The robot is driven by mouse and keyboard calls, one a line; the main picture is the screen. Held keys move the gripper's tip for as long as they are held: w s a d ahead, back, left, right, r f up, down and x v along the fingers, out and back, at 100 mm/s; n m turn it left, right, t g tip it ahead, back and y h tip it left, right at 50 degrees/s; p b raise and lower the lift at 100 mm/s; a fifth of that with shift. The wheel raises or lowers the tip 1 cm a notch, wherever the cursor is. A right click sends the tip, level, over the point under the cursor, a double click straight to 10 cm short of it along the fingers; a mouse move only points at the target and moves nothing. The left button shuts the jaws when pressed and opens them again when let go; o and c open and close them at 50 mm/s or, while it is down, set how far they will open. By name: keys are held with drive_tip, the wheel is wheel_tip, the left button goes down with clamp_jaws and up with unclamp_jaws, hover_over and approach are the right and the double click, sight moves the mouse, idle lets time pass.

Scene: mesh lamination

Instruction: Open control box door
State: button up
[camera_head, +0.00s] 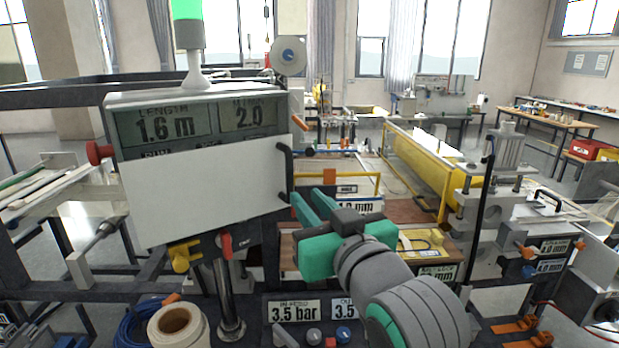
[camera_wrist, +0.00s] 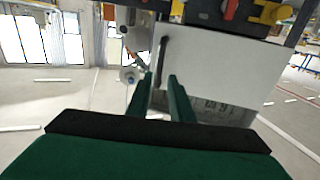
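The control box (camera_head: 158,98) stands at the left in the head view, with displays across its upper front. Its white door (camera_head: 200,195) covers the lower front and looks shut; a small gap cannot be ruled out. A dark bar handle (camera_head: 286,172) runs upright along the door's right edge. My gripper (camera_head: 305,197) is just right of the handle's lower end, its green fingers pointing at it. In the wrist view, which is upside down, the fingers (camera_wrist: 162,78) are apart and the handle (camera_wrist: 163,55) lines up between their tips. Contact cannot be told.
A red knob (camera_head: 100,152) sticks out at the box's left side. A yellow knob (camera_head: 184,256) and a red lever (camera_head: 225,246) sit below the door. A paper roll (camera_head: 178,328) stands at the front. A yellow-framed machine (camera_head: 425,165) fills the right side.

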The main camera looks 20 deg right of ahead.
sight(291, 180)
drive_tip(key=w, duration=1)
drive_tip(key=shift+w+a, duration=0.2)
drive_tip(key=shift+w, duration=0.1)
